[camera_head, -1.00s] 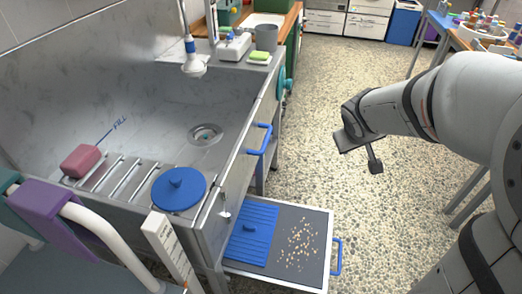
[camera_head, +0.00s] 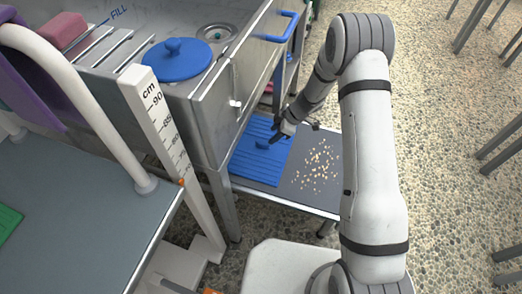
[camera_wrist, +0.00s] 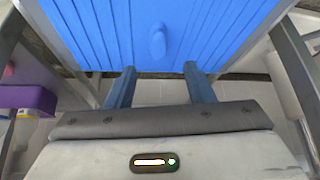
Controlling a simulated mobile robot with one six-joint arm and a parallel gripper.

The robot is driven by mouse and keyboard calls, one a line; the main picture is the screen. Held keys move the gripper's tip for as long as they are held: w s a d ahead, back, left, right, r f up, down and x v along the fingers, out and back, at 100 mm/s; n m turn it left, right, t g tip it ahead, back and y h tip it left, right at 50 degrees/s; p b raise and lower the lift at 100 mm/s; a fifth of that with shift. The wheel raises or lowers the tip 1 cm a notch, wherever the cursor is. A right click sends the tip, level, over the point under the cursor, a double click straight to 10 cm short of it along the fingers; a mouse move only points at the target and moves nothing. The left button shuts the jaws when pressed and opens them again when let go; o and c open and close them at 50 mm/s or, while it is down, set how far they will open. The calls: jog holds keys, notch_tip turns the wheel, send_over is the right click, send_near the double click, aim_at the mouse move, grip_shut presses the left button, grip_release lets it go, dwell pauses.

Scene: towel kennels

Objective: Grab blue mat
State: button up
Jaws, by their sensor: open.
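The blue mat (camera_head: 252,165) is ribbed and lies flat on the left part of a grey pull-out tray under the sink. A small blue knob (camera_head: 262,143) stands up from its middle. In the wrist view the mat (camera_wrist: 100,35) fills the upper middle, with the knob (camera_wrist: 158,42) beyond my fingertips. My gripper (camera_head: 283,133) is over the mat near the knob, and the arm partly covers the mat's far edge. In the wrist view the two fingers of my gripper (camera_wrist: 160,72) are spread apart with nothing between them.
Tan pellets (camera_head: 318,166) lie scattered on the tray's right half (camera_head: 292,187). The steel sink stand (camera_head: 215,120) rises close at the left, with a blue round lid (camera_head: 178,62) on top. A white height post (camera_head: 165,130) stands in front.

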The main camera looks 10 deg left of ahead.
aim_at(264, 142)
jog(key=b+x, duration=0.2)
jog(key=x, duration=0.1)
jog(key=b+x, duration=0.2)
jog(key=x, duration=0.2)
jog(key=shift+w+a+f, duration=0.1)
jog(key=shift+w+f, duration=0.1)
jog(key=shift+f, duration=0.05)
jog(key=shift+r, duration=0.1)
jog(key=shift+c, duration=0.2)
grip_shut()
